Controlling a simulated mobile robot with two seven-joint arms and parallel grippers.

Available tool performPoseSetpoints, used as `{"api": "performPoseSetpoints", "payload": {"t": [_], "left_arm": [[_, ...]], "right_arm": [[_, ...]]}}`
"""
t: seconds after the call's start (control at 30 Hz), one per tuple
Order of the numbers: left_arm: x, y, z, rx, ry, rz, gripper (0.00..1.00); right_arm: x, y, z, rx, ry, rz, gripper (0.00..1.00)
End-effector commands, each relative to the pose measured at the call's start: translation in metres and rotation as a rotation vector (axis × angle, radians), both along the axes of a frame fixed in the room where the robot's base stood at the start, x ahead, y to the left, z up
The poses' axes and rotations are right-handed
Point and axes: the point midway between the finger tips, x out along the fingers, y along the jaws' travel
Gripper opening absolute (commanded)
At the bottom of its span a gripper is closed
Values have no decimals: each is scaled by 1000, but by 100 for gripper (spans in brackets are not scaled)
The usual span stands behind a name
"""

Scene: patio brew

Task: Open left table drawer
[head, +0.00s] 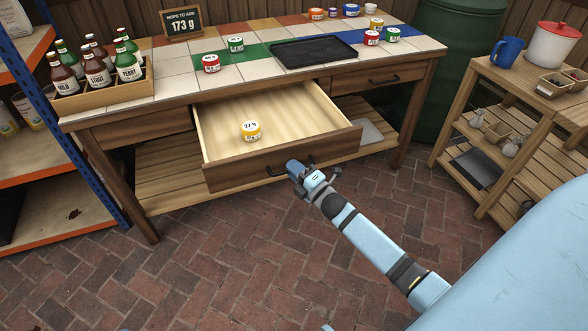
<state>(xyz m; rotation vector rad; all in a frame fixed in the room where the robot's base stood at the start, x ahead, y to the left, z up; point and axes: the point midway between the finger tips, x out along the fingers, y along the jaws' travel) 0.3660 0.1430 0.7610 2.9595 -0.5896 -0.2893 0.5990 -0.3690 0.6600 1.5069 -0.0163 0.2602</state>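The left table drawer (222,118) is pulled far out of the wooden table (82,119). Its front panel (235,173) faces me, and its dark handle (274,173) is partly hidden by my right gripper (299,168). A yellow jar (251,131) labelled 27 g lies inside on the pale drawer floor. My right gripper is at the handle; whether its fingers are closed around it is too small to tell.
The right drawer (352,84) is shut. A bottle crate (104,96), a black tray (316,52) and several jars stand on the tiled top. A blue-framed shelf (84,136) is at left, a wooden cart (465,125) at right. The brick floor (230,260) in front is clear.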

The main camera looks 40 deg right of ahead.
Motion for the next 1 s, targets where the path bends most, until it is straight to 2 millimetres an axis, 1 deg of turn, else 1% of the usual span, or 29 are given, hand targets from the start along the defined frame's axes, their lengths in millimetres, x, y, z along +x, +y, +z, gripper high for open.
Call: {"api": "performPoseSetpoints", "payload": {"t": [0.13, 0.2, 0.27, 0.37, 0.43, 0.53, 0.6, 0.67, 0.87, 0.9, 0.97, 1.0], "left_arm": [[0, 0, 0, 1, 1, 1, 43], [0, 0, -2, -1, 0, 1, 43], [0, 0, -3, -5, -2, 1, 43], [0, -2, -2, -21, -19, 0, 43], [0, -4, 4, -39, -45, -4, 43], [2, -7, 19, -62, -89, -11, 43], [4, -10, 27, -71, -112, -18, 43], [5, -11, 30, -74, -120, -21, 43], [4, -11, 26, -69, -111, -22, 43], [4, -11, 25, -67, -108, -22, 43], [4, -10, 23, -65, -105, -22, 43], [3, -10, 22, -65, -103, -22, 43]], "right_arm": [[0, 0, 0, 0, 0, 0, 0], [5, -1, 0, 0, -1, 0, 0], [13, -3, -1, -2, -2, 0, 0], [33, -8, -1, -2, -2, 0, 0], [45, -10, -1, -2, -2, 0, 0], [56, -13, -1, 0, -1, 1, 0], [59, -14, -1, 0, 1, 1, 0], [59, -14, -1, 0, 1, 1, 0], [59, -14, -1, 0, 1, 1, 0], [59, -14, -1, 0, 1, 1, 18], [59, -14, -1, 0, 1, 1, 32], [59, -14, -1, 0, 1, 1, 36]]}}
